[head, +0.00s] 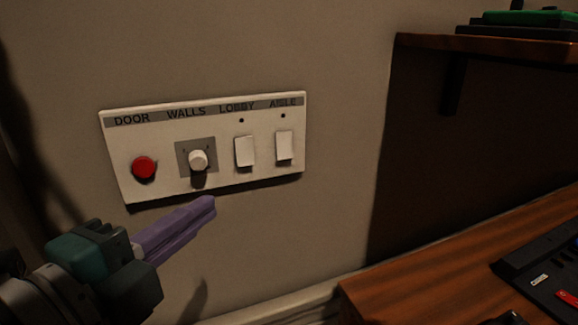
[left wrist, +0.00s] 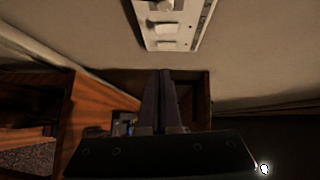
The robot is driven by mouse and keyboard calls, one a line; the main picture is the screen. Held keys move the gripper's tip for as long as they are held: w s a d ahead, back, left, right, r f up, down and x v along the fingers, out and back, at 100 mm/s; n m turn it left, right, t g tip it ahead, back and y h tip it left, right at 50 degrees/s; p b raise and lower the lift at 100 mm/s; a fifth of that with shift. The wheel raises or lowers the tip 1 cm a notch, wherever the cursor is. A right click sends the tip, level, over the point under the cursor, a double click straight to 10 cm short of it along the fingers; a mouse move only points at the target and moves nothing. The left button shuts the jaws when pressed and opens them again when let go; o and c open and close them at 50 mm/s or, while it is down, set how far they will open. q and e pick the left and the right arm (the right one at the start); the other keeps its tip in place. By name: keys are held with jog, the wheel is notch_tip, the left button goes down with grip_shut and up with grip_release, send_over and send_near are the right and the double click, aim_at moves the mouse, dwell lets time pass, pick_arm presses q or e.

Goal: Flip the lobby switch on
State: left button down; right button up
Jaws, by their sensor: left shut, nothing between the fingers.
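The lobby switch (head: 244,152) is a white rocker under the LOBBY label on a white wall panel (head: 222,176). A small dark dot sits above it. The panel also carries a red DOOR button (head: 144,167), a white WALLS knob (head: 198,160) and a white AISLE rocker (head: 284,145). My left gripper (head: 208,205) has purple fingers, shut and empty, below the panel and lower left of the lobby switch, apart from it in the picture. In the left wrist view the shut fingers (left wrist: 165,75) point up toward the panel (left wrist: 179,35). My right gripper is not in view.
A wooden desk (head: 400,287) with a dark console (head: 545,270) stands at the lower right. A wooden shelf (head: 480,44) with a green-topped item (head: 525,17) juts out at the upper right. The wall around the panel is clear.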

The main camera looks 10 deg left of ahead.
pick_arm(q)
send_near(250, 162)
jog(key=w+d, duration=0.3)
jog(key=d, duration=0.1)
jog(key=shift+w+a+f+p, duration=0.15)
jog(key=shift+w+a, duration=0.5)
jog(key=shift+w, duration=0.1)
jog(key=shift+w+a+f+p, duration=0.15)
jog(key=shift+w+a, duration=0.45)
jog(key=shift+w, duration=0.15)
jog(key=shift+w+a+f+b, duration=0.2)
jog(key=shift+f+b, duration=0.25)
jog(key=shift+b, duration=0.65)
jog(key=shift+r, duration=0.35)
